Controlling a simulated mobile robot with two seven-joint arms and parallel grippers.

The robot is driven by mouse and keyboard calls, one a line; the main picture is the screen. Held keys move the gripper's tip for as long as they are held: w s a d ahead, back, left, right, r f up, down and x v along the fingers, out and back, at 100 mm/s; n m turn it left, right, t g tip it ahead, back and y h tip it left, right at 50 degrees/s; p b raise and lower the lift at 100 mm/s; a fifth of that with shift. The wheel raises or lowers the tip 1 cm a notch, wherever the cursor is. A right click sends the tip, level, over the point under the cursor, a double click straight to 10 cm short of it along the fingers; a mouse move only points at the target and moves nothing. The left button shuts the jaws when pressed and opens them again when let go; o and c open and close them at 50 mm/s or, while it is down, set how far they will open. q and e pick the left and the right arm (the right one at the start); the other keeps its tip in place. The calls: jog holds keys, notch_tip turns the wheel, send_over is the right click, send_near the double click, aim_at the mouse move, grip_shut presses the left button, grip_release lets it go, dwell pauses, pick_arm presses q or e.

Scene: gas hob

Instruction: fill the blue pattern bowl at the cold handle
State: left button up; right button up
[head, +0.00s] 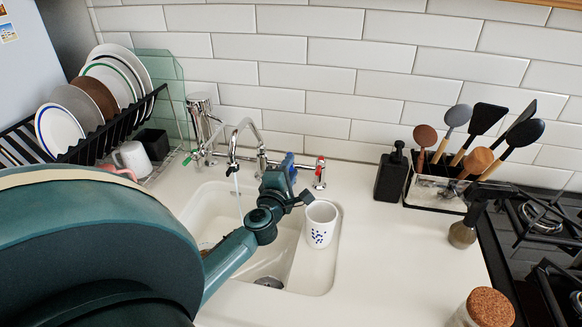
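A white vessel with blue specks (320,224) stands upright at the right side of the sink; it is the only blue-patterned vessel I can make out. The curved tap spout (240,130) is to its left, and a thin pale stream (239,200) seems to fall from it. The blue cold handle (289,162) is on the tap bar, right of the spout. My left gripper (284,178) is at the blue handle, close to or touching it; its fingers are too small and dark to judge. My arm hides part of the basin. My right gripper is out of view.
A red handle (320,170) is right of the blue one. A dish rack (110,128) with plates stands left. A dark soap bottle (391,175) and utensil holder (440,192) stand right, beside the hob (540,225). A cork-lidded jar (490,307) is in front.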

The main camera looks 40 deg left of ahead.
pick_arm(q)
jog(key=shift+w+a, duration=0.3)
jog(key=shift+w, duration=0.3)
jog(key=shift+c, duration=0.5)
grip_shut()
